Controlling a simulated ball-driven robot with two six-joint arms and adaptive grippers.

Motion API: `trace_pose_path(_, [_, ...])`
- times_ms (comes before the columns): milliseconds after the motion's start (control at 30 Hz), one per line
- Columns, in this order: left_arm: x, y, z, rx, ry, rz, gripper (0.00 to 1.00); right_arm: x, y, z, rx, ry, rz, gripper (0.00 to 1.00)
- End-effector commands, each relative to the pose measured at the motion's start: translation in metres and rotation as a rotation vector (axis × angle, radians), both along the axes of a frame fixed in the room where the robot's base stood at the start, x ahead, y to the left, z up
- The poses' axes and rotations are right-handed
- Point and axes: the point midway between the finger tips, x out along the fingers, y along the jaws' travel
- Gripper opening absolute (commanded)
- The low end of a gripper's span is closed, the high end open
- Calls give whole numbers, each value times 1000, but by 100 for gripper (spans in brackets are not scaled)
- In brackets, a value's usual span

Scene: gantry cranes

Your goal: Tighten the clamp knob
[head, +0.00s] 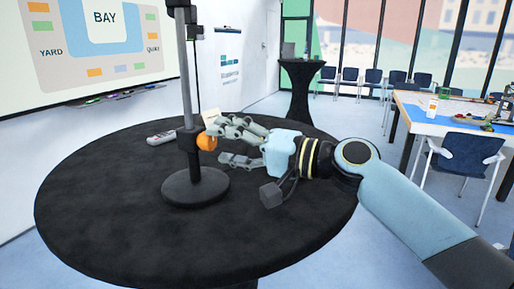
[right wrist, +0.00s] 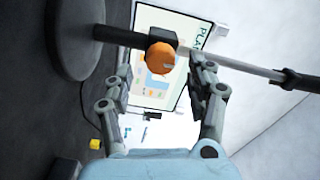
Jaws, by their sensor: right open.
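The orange clamp knob (head: 206,141) sits on the right side of a black clamp (head: 188,140) on an upright grey pole (head: 187,80). The pole rises from a round black base (head: 195,186) on the black table. My right gripper (head: 217,145) is open beside the knob, its fingers pointing left toward it. In the right wrist view the knob (right wrist: 160,57) lies ahead of the two spread fingers (right wrist: 158,88), roughly between them. I cannot tell whether a fingertip touches it. My left gripper is not in view.
A grey remote-like device (head: 161,137) and a small cream card (head: 211,117) lie on the round black table (head: 110,200) behind the stand. The table's left and front areas are clear. A tall black side table (head: 300,90) stands farther back.

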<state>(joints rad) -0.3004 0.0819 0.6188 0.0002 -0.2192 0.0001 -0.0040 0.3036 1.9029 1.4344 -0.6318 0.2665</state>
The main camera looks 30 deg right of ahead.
Motion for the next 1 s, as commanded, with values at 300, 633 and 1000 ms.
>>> trace_pose_path(300, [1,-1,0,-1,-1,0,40,-56,-43,-1,-5,4,3,57])
trace_pose_path(633, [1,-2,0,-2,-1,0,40,-74,-57,0,-1,1,0,57])
trace_pose_path(1000, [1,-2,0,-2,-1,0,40,-74,-58,0,0,0,0,57])
